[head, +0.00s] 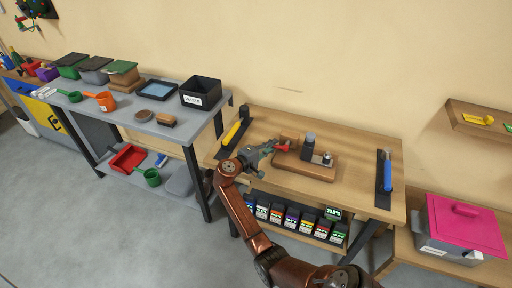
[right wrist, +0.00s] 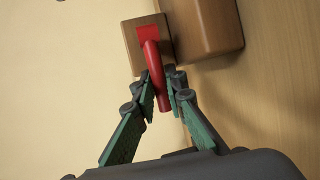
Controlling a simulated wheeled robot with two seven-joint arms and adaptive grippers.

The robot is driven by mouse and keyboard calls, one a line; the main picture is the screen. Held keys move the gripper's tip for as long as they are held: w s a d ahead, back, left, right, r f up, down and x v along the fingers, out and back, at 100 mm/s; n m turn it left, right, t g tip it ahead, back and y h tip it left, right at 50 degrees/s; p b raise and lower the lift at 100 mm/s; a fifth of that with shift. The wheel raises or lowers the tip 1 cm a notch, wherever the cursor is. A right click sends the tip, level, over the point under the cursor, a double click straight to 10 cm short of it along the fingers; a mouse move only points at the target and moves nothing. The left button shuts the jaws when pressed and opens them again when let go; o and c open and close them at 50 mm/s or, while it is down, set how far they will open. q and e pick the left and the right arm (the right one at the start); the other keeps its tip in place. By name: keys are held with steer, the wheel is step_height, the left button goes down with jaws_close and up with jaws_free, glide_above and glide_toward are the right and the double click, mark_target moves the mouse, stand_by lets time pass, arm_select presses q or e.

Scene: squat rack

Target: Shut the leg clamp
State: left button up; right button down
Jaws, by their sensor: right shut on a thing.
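The leg clamp has a wooden base (head: 304,168) on the wooden bench, with an upright dark grey post (head: 308,143) and a small wooden block (head: 290,136) at its back left. A red lever (head: 283,147) sits at the block. My right gripper (head: 270,148) reaches in from the left of the clamp. In the right wrist view, the green fingers of my right gripper (right wrist: 164,92) are shut on the red lever (right wrist: 152,60), which runs down from the wooden block (right wrist: 130,42). My left gripper is not in view.
A yellow-handled tool (head: 231,133) lies on a dark strip at the bench's left, and a blue-handled one (head: 388,175) at its right. Several small labelled boxes (head: 292,218) sit below. A grey table (head: 184,137) with a black waste bin (head: 201,92) stands left.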

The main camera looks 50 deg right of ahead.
steer(key=shift+d, duration=0.15)
stand_by(0.3)
steer(key=c, duration=2.2)
jaws_free()
steer(key=a, duration=0.4)
steer(key=a+r, duration=0.1)
steer(key=a, duration=0.3)
steer(key=a+r, duration=0.1)
steer(key=a, duration=0.3)
steer(key=shift+w+r, duration=0.1)
steer(key=shift+w, duration=0.05)
steer(key=shift+d+r, duration=0.1)
